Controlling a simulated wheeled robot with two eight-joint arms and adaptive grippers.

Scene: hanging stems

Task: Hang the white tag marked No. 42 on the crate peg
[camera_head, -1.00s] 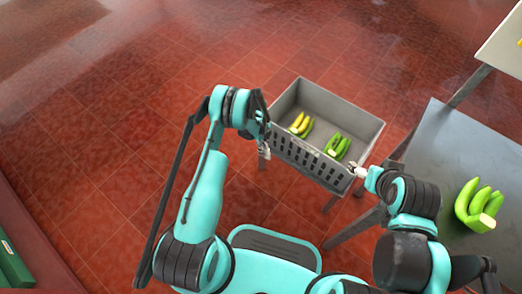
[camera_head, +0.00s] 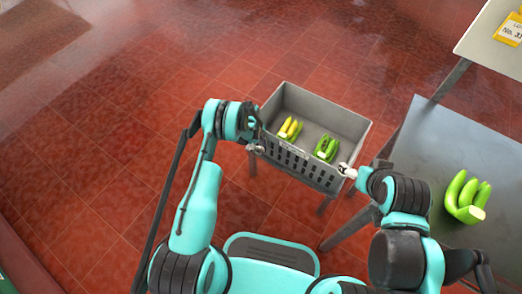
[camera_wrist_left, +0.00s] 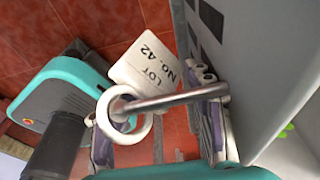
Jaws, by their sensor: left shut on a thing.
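The white tag (camera_wrist_left: 145,68) reads "LOT No. 42" in the left wrist view. Its white ring (camera_wrist_left: 147,128) is beside the near end of the metal crate peg (camera_wrist_left: 175,102). The peg's tip overlaps the ring's opening; I cannot tell whether it passes through. The peg stands out from the grey crate wall (camera_wrist_left: 260,60). My left gripper (camera_head: 256,149) is at the left front corner of the crate (camera_head: 340,112), shut on the tag. My right gripper (camera_head: 347,171) is by the crate's right front corner; its jaws are too small to read.
A yellow bunch (camera_head: 290,128) and a green bunch (camera_head: 326,148) lie in the crate. Another green bunch (camera_head: 466,199) lies on the grey table (camera_head: 440,150) at right. The floor left of the crate is clear.

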